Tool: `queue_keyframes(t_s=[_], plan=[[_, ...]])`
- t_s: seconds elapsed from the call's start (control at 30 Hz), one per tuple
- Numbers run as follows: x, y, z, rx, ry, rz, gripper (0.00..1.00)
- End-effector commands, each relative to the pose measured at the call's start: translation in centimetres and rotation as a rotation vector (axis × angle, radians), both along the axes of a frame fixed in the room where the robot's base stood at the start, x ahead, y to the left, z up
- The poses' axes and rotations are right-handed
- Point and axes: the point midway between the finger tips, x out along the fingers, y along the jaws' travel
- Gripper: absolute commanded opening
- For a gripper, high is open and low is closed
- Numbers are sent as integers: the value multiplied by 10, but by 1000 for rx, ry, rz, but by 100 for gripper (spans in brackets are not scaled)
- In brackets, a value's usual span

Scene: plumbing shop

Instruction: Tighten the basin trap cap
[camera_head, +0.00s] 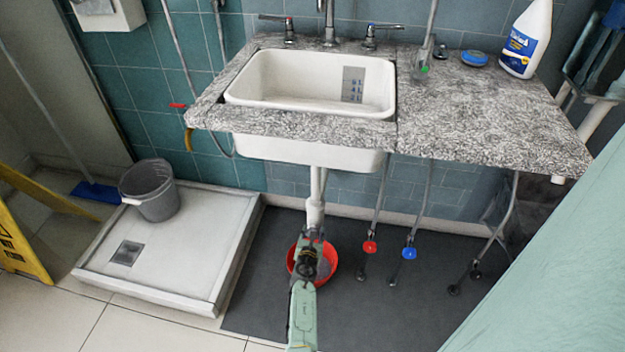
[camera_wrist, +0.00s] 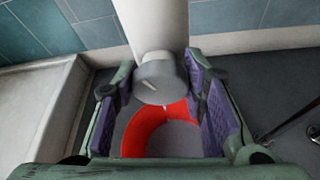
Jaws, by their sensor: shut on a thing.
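The grey round trap cap (camera_wrist: 160,80) sits at the lower end of the white drain pipe (camera_wrist: 152,22) in the wrist view, with a short pale slanted mark on its face. My gripper (camera_wrist: 160,70) has its purple-lined fingers on the cap's left and right sides, shut on it. In the head view, my gripper (camera_head: 312,236) is below the basin (camera_head: 310,80), in front of the white drain pipe (camera_head: 316,190), and hides the cap. A red bucket (camera_wrist: 140,132) stands on the floor below the cap; its rim also shows in the head view (camera_head: 332,262).
A speckled counter (camera_head: 490,125) overhangs the work area. Hoses with a red valve handle (camera_head: 369,247) and a blue one (camera_head: 409,253) hang at right. A shower tray (camera_head: 190,240) with a grey bucket (camera_head: 150,192) lies left. A green panel (camera_head: 570,260) fills the lower right.

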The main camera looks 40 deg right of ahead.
Motion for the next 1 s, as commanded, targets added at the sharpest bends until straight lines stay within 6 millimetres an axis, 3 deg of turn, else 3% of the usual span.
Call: queue_keyframes(t_s=[0.2, 0.5, 0.53, 0.8, 1.0], plan=[[-1, -1, -1, 140, -165, 0, 11], [0, -1, 0, 152, -179, 0, 11], [0, -1, 0, 152, -179, 0, 40], [-1, -1, 0, 150, -178, 1, 58], [-1, -1, 0, 150, -178, 1, 59]])
